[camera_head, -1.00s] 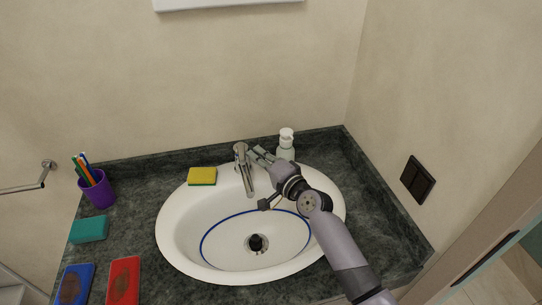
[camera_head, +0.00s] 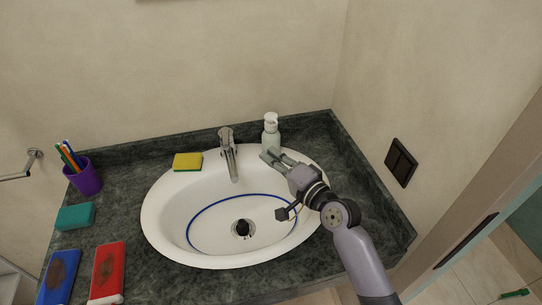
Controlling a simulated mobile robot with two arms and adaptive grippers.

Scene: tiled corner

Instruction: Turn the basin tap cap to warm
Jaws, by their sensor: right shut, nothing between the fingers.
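The chrome basin tap (camera_head: 228,155) stands at the back rim of the white oval basin (camera_head: 160,232), its spout pointing forward over the bowl. Its cap (camera_head: 225,134) is the upper part of the tap; which way it is set is too small to tell. My right gripper (camera_head: 270,154) is shut and empty, to the right of the tap and apart from it, just in front of the soap dispenser (camera_head: 271,134). My left gripper is not in view.
A yellow and green sponge (camera_head: 187,162) lies left of the tap. A purple cup with pens (camera_head: 85,177), a teal block (camera_head: 75,217), and a blue (camera_head: 59,277) and a red box (camera_head: 107,271) stand on the dark counter's left. Walls close the back and right.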

